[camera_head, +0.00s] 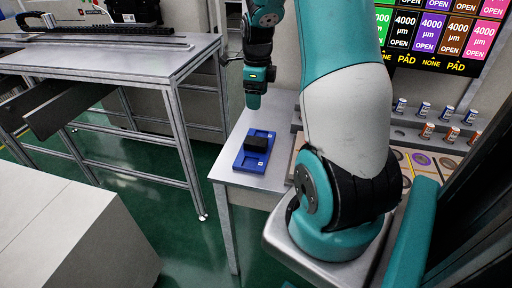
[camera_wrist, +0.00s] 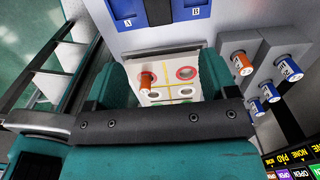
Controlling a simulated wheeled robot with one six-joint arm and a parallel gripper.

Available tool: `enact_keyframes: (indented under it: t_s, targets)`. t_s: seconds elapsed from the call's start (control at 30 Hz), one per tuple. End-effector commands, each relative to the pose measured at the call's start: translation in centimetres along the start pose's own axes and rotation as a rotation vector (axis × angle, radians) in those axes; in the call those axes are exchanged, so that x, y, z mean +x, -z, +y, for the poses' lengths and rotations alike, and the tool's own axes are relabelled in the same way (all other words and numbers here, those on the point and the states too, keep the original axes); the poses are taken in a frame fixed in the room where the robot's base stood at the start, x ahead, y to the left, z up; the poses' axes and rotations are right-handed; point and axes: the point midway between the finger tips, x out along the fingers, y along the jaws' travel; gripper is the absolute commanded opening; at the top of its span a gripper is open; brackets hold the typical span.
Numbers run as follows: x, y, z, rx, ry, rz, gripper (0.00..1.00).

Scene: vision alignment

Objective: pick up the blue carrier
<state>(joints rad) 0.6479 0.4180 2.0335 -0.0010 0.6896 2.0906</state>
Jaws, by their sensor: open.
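The blue carrier (camera_head: 243,160) lies flat on a small grey table in the head view, with a dark block across its middle.
A white panel with coloured rings (camera_wrist: 183,73) and an orange cylinder (camera_wrist: 146,82) shows beyond the fingers. Several blue and orange cylinders (camera_head: 427,130) stand on a rack at right. A metal-framed bench (camera_head: 110,58) stands left, with green floor between.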

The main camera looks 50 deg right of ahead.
Motion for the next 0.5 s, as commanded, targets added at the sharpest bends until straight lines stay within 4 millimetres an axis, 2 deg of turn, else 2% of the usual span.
enact_keyframes:
  t_s: [0.4,0.5]
  targets:
    - [8.7,0.1,0.1,0.013,-0.006,0.005,0.79]
    - [10.4,0.1,0.0,0.012,-0.003,0.003,0.79]
